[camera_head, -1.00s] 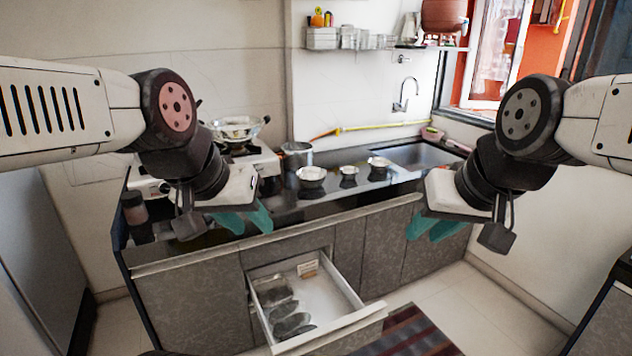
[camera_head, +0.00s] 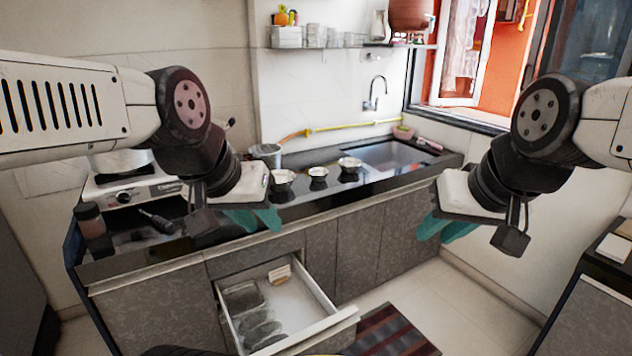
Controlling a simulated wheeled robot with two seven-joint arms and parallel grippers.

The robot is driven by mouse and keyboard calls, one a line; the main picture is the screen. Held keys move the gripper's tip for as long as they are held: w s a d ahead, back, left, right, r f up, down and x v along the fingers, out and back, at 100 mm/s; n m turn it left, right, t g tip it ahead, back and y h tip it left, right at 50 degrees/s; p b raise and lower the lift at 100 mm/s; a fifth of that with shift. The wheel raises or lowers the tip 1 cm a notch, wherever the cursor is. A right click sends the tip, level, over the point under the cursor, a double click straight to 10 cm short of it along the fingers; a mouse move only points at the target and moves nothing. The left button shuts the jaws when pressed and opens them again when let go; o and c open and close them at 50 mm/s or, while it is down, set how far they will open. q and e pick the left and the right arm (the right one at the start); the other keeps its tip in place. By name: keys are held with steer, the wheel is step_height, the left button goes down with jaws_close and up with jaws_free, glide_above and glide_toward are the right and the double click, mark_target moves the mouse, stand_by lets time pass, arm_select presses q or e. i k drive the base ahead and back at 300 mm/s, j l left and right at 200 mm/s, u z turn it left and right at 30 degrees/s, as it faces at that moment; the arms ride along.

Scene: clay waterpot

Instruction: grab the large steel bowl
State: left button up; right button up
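Three small steel bowls stand in a row on the black counter: a left bowl (camera_head: 282,181), a middle bowl (camera_head: 318,174) and a right bowl (camera_head: 349,165). The left one looks the largest of the row. My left gripper (camera_head: 255,219) has teal fingers spread apart, with nothing between them; in the picture it is just below and left of the left bowl, apart from it. My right gripper (camera_head: 445,230) also has spread teal fingers and is empty, right of the bowls and in front of the counter's right part.
A steel pot (camera_head: 266,155) stands behind the left bowl, and a sink (camera_head: 390,157) lies to the right. A stove (camera_head: 130,185) is at the left, partly behind my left arm. An open drawer (camera_head: 318,323) juts out below the counter. Floor at the right is clear.

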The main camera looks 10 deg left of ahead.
mark_target(284, 179)
steer(key=i+l+z, duration=0.5)
steer(key=l+z, duration=0.15)
steer(key=i+l+z, duration=0.2)
steer(key=z, duration=0.15)
steer(key=i+l+u, duration=0.1)
steer(key=i, duration=0.3)
steer(key=i+l+u, duration=0.1)
steer(key=i, duration=0.3)
steer(key=i+j+u, duration=0.1)
steer(key=i+u, duration=0.5)
steer(key=u, duration=0.25)
steer(key=i+l+u, duration=0.15)
steer(key=i+u, duration=0.25)
steer(key=i+l+u, duration=0.2)
steer(key=u, duration=0.2)
steer(key=i+u, duration=0.25)
steer(key=i+l+u, duration=0.1)
steer(key=i+u, duration=0.15)
steer(key=i, duration=0.1)
